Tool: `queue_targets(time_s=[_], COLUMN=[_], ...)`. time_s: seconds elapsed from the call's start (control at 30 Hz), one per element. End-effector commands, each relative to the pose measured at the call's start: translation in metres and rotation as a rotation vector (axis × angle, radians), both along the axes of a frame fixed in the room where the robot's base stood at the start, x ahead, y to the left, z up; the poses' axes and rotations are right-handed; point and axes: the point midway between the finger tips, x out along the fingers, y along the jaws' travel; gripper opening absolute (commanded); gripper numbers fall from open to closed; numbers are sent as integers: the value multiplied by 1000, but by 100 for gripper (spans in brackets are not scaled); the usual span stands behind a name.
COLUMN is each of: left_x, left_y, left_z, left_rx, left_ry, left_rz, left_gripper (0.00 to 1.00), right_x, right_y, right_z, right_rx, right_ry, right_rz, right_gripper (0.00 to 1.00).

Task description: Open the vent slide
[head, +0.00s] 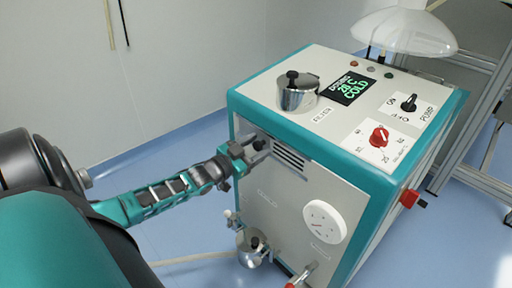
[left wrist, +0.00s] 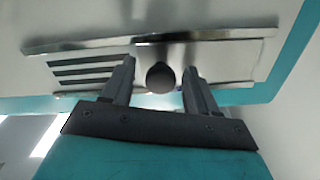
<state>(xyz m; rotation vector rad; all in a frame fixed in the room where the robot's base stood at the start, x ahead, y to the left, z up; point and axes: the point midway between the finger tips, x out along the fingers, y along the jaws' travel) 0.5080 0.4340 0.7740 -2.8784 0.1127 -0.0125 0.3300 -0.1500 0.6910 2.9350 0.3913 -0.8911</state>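The vent slide (left wrist: 216,62) is a shiny metal plate with a dark round knob (left wrist: 160,76), set between two rails on the machine's front panel. Dark vent slots (left wrist: 85,69) show beside the plate in the left wrist view. In the head view the slots (head: 291,157) lie right of my left gripper (head: 249,151), which is at the knob (head: 259,144). In the left wrist view its two fingers (left wrist: 158,86) stand open on either side of the knob, with gaps visible. My right gripper is in neither view.
The teal and white machine (head: 333,58) carries a metal filter pot (head: 297,93), a display (head: 347,87), a red dial (head: 379,136) and a black pump switch (head: 408,102) on top. A white round gauge (head: 324,222) and a small metal vessel (head: 252,248) sit lower on the front.

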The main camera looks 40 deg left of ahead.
Motion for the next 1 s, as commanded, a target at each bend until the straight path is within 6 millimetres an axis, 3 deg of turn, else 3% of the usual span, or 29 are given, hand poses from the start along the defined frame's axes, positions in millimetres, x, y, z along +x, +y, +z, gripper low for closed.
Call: queue_targets(time_s=[0.37,0.8,1.0], left_x=[-11,-91,-118], left_y=[0,7,9], left_z=[0,1,0], left_rx=[-1,-2,-1], left_ry=[1,4,2], left_rz=[-1,1,1], left_gripper=[58,58,58], right_x=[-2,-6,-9], right_y=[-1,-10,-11], right_z=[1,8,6], right_rx=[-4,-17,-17], right_ry=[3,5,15], right_rz=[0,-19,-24], right_gripper=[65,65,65])
